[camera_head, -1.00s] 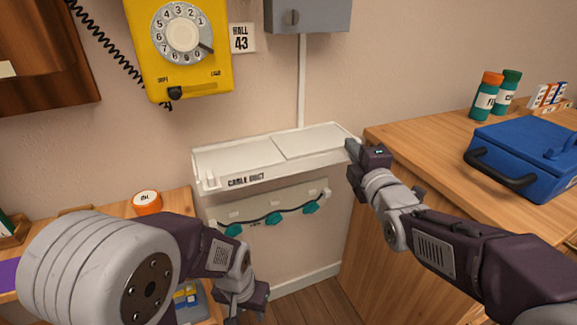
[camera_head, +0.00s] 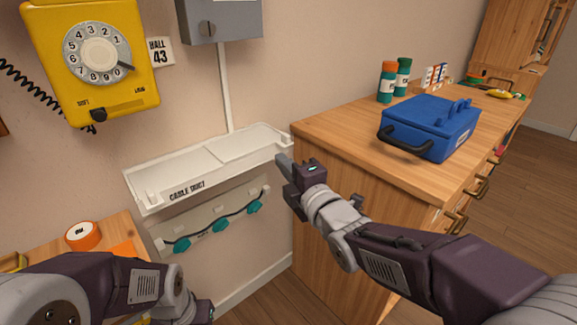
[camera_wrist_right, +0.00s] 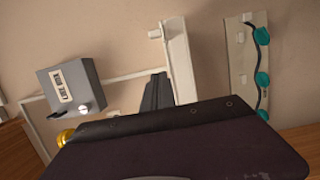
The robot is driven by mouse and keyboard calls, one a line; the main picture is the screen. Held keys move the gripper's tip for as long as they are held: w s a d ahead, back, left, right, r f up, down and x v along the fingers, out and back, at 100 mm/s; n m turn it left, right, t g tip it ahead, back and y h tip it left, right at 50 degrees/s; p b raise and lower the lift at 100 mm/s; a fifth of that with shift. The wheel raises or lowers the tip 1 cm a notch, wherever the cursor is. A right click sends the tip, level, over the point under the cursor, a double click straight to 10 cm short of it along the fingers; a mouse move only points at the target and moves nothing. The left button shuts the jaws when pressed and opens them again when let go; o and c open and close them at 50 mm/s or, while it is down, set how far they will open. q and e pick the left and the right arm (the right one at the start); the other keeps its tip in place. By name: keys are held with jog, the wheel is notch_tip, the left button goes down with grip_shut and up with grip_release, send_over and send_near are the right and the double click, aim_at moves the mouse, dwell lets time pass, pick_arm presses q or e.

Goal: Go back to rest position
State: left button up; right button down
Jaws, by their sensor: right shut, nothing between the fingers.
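My right gripper (camera_head: 285,165) is shut and empty, in front of the right end of the white cable duct tray (camera_head: 165,186) in the head view. In the right wrist view its dark fingers (camera_wrist_right: 157,92) are together, with the pale duct (camera_wrist_right: 180,65) behind them. My left arm comes in at the lower left of the head view. Its gripper body (camera_head: 203,313) is cut by the bottom edge, and its fingers are hidden. A yellow dial phone (camera_head: 92,88) hangs on the wall at the upper left.
A wooden counter (camera_head: 330,128) stands right of my right gripper, bearing a blue case (camera_head: 430,125) and green bottles (camera_head: 387,85). A grey box (camera_head: 222,25) is on the wall. A panel with teal clips (camera_head: 215,215) is below the duct. An orange roll (camera_head: 83,236) lies at lower left.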

jog(key=s+d+f+m+g+h+p, duration=0.1)
jog(key=s+d+f+m+g+h, duration=0.2)
jog(key=d+f, duration=0.45)
jog(key=d+f+m+g+h+p, duration=0.1)
jog(key=d+f+m+g+h, duration=0.2)
jog(key=d+f+m, duration=0.5)
jog(key=s+a+f+m+g, duration=0.1)
jog(key=s+f+m+g, duration=1.05)
jog(key=s, duration=0.65)
notch_tip(320, 180, up, 36)
jog(key=t+p, duration=0.2)
jog(key=p, duration=3.5)
jog(key=shift+w+h+p, duration=0.3)
jog(key=shift+w+p, duration=0.05)
jog(key=shift+a, duration=0.1)
